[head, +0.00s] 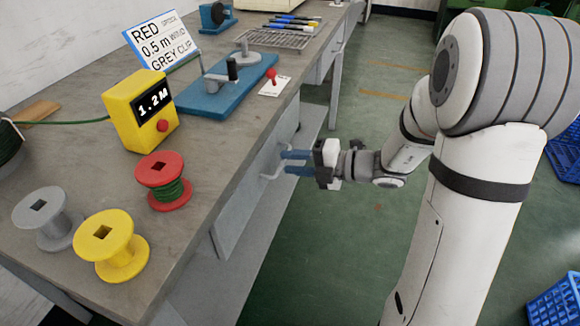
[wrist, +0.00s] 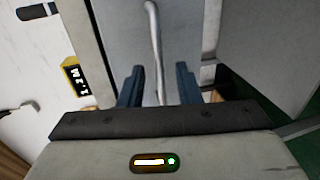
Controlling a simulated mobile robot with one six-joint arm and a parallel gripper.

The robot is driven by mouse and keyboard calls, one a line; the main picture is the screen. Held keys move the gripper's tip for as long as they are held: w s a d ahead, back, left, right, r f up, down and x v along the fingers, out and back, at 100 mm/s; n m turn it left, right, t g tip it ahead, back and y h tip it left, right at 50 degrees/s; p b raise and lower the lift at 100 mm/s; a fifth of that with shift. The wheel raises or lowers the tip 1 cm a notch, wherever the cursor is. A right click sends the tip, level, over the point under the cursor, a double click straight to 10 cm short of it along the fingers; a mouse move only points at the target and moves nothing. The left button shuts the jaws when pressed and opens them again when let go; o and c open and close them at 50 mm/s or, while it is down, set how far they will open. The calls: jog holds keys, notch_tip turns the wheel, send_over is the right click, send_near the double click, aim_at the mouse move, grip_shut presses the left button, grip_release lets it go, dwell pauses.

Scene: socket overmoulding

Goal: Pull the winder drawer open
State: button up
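The winder drawer (head: 238,208) is a grey front under the bench top, with a pale bar handle (head: 266,172). In the wrist view, the drawer front (wrist: 185,40) fills the middle and the handle (wrist: 154,45) runs down between my fingers. My gripper (head: 287,162) is beside the bench with its two blue fingers pointing at the drawer front. In the wrist view, my gripper (wrist: 159,88) is open, one finger on each side of the handle with gaps showing. The handle's lower end is hidden behind the gripper body. The drawer looks closed.
On the bench (head: 195,215) stand a yellow 1.2 M counter (head: 138,115), a red spool (head: 163,170), a yellow spool (head: 108,240), a grey spool (head: 45,215) and a blue winder (head: 225,90). The green floor (head: 350,200) beside the bench is clear. Blue crates (head: 555,300) stand at right.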

jog(key=shift+w+a+f, duration=0.1)
jog(key=shift+w+a, duration=0.1)
jog(key=shift+a, duration=0.45)
jog(key=shift+c, duration=0.5)
grip_shut()
